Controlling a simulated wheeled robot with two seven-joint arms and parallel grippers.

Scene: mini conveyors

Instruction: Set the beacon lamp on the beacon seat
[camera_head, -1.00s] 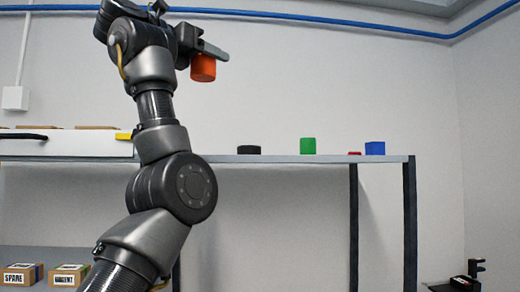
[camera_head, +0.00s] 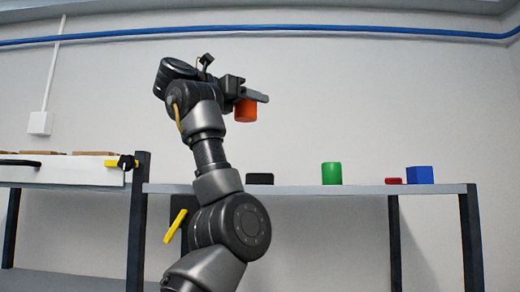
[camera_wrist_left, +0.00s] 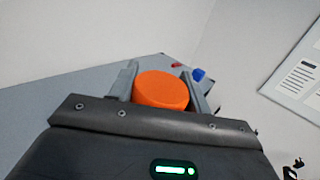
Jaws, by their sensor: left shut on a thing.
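The beacon lamp, an orange cylinder (camera_head: 246,111), is held in my left gripper (camera_head: 250,97), high above the shelf top in the head view. In the left wrist view the orange lamp (camera_wrist_left: 161,90) sits between the two fingers (camera_wrist_left: 160,84), which are shut on it. A low black piece (camera_head: 260,179) lies on the shelf top, below the lamp in the picture; I cannot tell whether it is the beacon seat. My right gripper is not in view.
A white conveyor (camera_head: 70,172) stands at the left. A dark post (camera_head: 138,220) rises between them. Bare shelf lies between the pieces.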

